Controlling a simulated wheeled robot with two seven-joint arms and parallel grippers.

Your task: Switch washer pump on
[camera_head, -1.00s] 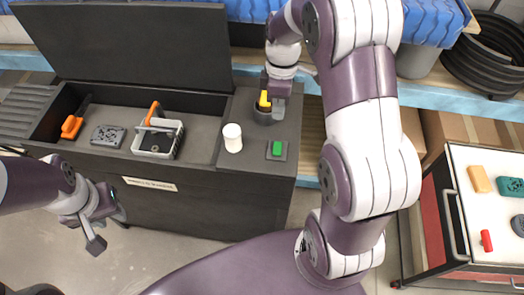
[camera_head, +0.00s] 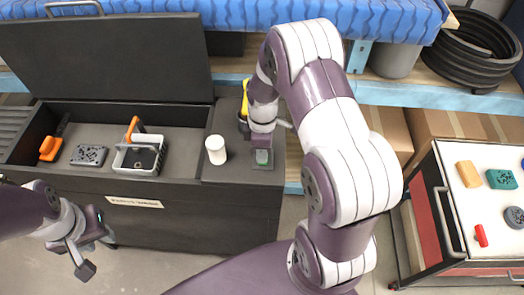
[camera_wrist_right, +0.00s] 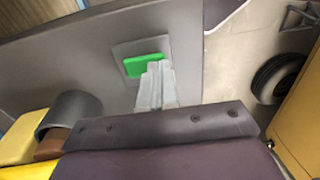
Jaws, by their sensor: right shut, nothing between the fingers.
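The parts washer (camera_head: 190,197) is a dark cabinet with its lid (camera_head: 110,60) raised. The green switch (camera_head: 262,158) sits on a grey plate on its right top; it also shows in the right wrist view as a bright green rocker (camera_wrist_right: 135,67). My right gripper (camera_head: 262,150) is shut and empty, directly over the switch. In the wrist view its fingertips (camera_wrist_right: 156,70) overlap the green rocker's lower right edge; I cannot tell whether they touch it. My left gripper (camera_head: 97,256) hangs open and empty in front of the cabinet.
A white cup-like canister (camera_head: 216,150) stands left of the switch. A yellow-topped item (camera_head: 245,98) in a dark holder is behind it. The basin holds a grey basket (camera_head: 139,160) and an orange-handled tool (camera_head: 50,149). A white-topped cart (camera_head: 480,215) stands at the right.

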